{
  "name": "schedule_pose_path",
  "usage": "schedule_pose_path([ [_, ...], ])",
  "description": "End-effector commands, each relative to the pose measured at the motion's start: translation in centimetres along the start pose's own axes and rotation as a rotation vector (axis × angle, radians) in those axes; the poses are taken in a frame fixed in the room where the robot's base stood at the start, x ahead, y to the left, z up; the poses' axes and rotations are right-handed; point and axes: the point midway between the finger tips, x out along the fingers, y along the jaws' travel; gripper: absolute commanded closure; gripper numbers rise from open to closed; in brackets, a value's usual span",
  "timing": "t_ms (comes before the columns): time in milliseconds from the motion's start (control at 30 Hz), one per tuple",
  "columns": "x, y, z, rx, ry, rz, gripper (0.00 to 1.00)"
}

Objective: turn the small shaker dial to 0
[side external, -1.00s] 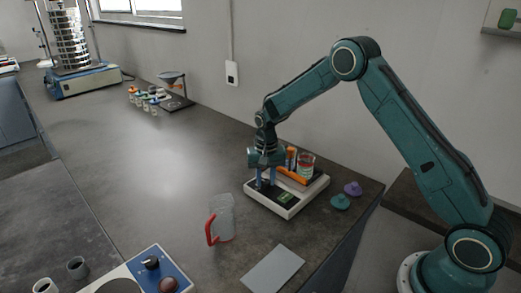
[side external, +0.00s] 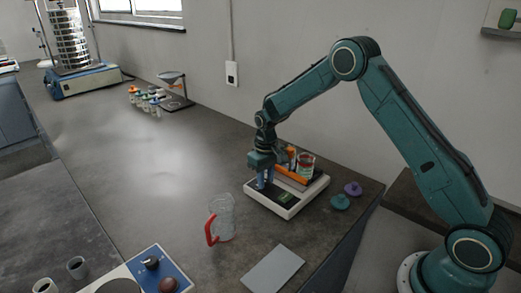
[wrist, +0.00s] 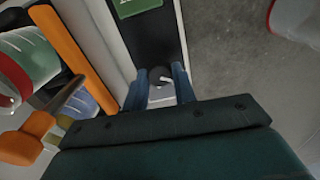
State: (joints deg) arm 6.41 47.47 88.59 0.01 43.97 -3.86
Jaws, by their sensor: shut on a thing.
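The small shaker (side external: 293,211) is a low white box with a dark front panel and a green display (side external: 285,196). The display also shows at the top of the wrist view (wrist: 135,6). In the wrist view the small dark dial (wrist: 157,73) carries a white pointer mark angled towards the lower right. My gripper (side external: 264,187) points down at the front panel. Its blue fingers stand on both sides of the dial and are shut on it. The dial's scale and numbers cannot be read. In the side view the fingers hide the dial.
Purple (side external: 353,188) and teal (side external: 340,202) lids lie to the right.

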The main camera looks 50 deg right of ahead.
Motion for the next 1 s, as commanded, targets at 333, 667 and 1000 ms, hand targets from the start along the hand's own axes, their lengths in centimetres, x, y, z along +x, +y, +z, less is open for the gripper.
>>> schedule_pose_path([
  [333,-0.05,0.0,-0.08,-0.063,0.003,0.0,0.96],
  [667,-0.06,0.0,-0.08,-0.063,0.003,0.0,0.6],
  [1000,-0.05,0.0,-0.03,-0.06,0.001,0.0,0.51],
])
